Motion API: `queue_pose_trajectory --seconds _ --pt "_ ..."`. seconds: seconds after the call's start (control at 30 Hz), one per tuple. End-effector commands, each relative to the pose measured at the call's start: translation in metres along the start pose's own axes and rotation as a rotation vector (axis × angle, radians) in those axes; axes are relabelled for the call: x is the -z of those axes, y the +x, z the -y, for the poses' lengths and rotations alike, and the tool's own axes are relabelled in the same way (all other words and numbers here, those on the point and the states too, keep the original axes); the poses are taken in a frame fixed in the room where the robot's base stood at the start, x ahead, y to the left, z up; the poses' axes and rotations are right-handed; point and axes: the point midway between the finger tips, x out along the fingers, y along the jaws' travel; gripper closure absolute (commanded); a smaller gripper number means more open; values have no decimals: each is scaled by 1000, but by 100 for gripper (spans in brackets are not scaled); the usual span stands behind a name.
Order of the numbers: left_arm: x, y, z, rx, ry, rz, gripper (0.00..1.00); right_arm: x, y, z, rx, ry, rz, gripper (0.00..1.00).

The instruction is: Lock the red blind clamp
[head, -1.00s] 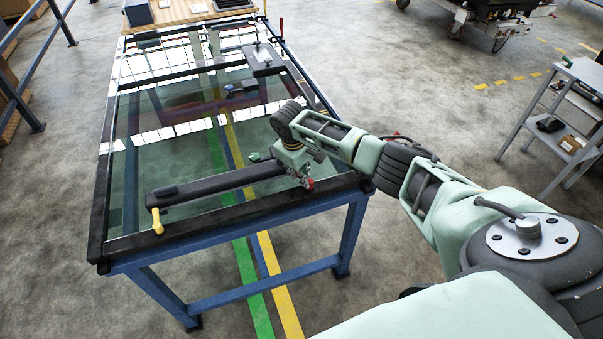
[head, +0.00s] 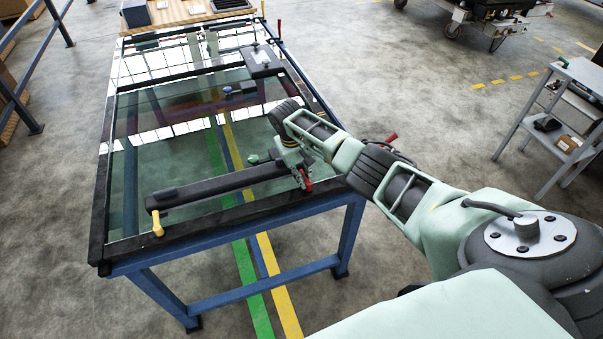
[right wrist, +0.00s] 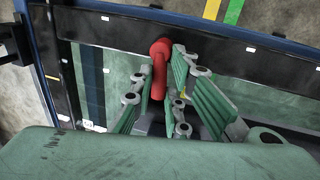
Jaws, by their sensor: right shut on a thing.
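The red blind clamp's handle (head: 307,181) shows at the right end of the long black blind bar (head: 215,188), at the near edge of the glass-topped frame. My right gripper (head: 294,164) is at this end of the bar. In the right wrist view the red handle (right wrist: 160,58) stands between the green fingers of my right gripper (right wrist: 175,92), which is shut on it. The clamp's base is mostly hidden by the fingers. My left gripper is not in view.
A yellow handle (head: 157,223) stands at the bar's left end. A grey block (head: 262,60) sits farther up the frame's right side. Another red lever (head: 279,27) stands at the far right. A grey cart (head: 560,120) stands right of my arm, with open floor between.

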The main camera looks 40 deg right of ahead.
Motion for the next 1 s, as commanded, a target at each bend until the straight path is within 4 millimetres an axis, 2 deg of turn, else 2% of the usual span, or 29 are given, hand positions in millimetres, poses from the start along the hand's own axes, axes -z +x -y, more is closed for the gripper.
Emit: queue_pose_trajectory --seconds 0.1,0.9,0.93,1.0 --pt "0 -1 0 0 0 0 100 4 -3 -7 -8 42 -2 100" --pt "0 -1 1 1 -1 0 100 5 -4 -9 -11 90 4 100" --pt "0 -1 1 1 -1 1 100 5 -4 -9 -11 90 4 83" --pt "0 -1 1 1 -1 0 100 5 -4 -9 -10 90 5 76"
